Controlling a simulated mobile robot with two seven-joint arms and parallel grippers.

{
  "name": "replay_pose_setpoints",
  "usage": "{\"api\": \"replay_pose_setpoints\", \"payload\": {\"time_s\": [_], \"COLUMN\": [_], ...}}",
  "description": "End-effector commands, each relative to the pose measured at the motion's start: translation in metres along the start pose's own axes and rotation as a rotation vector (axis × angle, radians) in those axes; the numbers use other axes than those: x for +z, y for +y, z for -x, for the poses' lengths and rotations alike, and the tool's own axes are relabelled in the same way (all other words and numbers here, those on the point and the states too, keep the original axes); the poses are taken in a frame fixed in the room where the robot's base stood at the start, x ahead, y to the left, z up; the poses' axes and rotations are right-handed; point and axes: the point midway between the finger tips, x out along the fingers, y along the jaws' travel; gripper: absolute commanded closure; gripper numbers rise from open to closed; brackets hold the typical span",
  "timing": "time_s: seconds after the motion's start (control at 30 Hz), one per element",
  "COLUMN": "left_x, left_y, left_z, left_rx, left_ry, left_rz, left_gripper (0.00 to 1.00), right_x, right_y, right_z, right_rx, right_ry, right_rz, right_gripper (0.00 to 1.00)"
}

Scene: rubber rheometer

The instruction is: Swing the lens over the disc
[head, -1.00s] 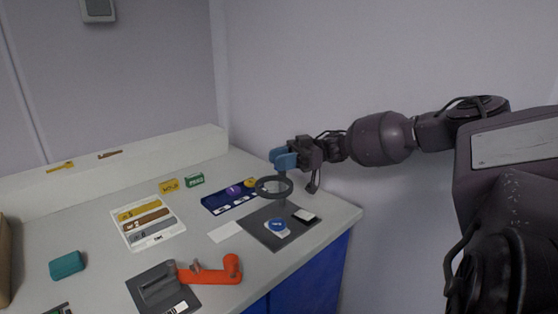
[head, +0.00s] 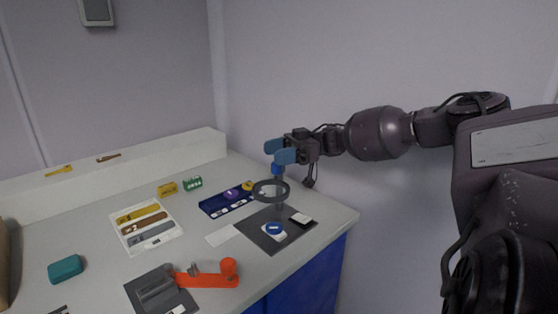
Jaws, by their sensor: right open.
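The lens (head: 271,190) is a dark ring held above a dark mat (head: 262,239) by a post with a blue knob (head: 277,169) on top. A blue disc (head: 274,228) on a white base lies on the mat, nearer the front than the ring, so the ring does not appear to be straight above it. My right gripper (head: 280,151) has blue fingers and is open, just above the blue knob. Whether the fingers touch the knob I cannot tell. My left gripper is out of view.
A dark blue tray (head: 213,208) with purple and yellow pieces sits behind the mat. A white card (head: 222,235), a white board (head: 133,243) with coloured strips, an orange-handled device (head: 207,280) and a teal block (head: 66,268) lie to the left. A wall stands behind.

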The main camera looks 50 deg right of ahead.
Motion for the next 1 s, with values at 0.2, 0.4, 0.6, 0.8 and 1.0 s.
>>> {"api": "replay_pose_setpoints", "payload": {"time_s": [0.2, 0.4, 0.6, 0.8, 1.0], "left_x": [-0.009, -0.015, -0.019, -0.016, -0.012], "left_y": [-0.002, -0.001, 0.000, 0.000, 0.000], "left_z": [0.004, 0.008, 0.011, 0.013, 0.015], "left_rx": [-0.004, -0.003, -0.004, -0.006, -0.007], "left_ry": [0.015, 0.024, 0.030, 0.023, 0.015], "left_rz": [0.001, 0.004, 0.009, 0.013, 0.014], "left_gripper": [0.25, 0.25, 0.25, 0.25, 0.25], "right_x": [-0.051, -0.090, -0.128, -0.156, -0.169], "right_y": [-0.001, -0.001, -0.001, -0.001, 0.000], "right_z": [0.000, 0.000, 0.000, 0.000, 0.000], "right_rx": [-0.001, -0.001, -0.001, -0.001, -0.001], "right_ry": [0.003, 0.003, 0.003, 0.002, 0.002], "right_rz": [0.010, 0.009, 0.008, 0.004, 0.002], "right_gripper": [0.44, 0.44, 0.44, 0.44, 0.44]}}
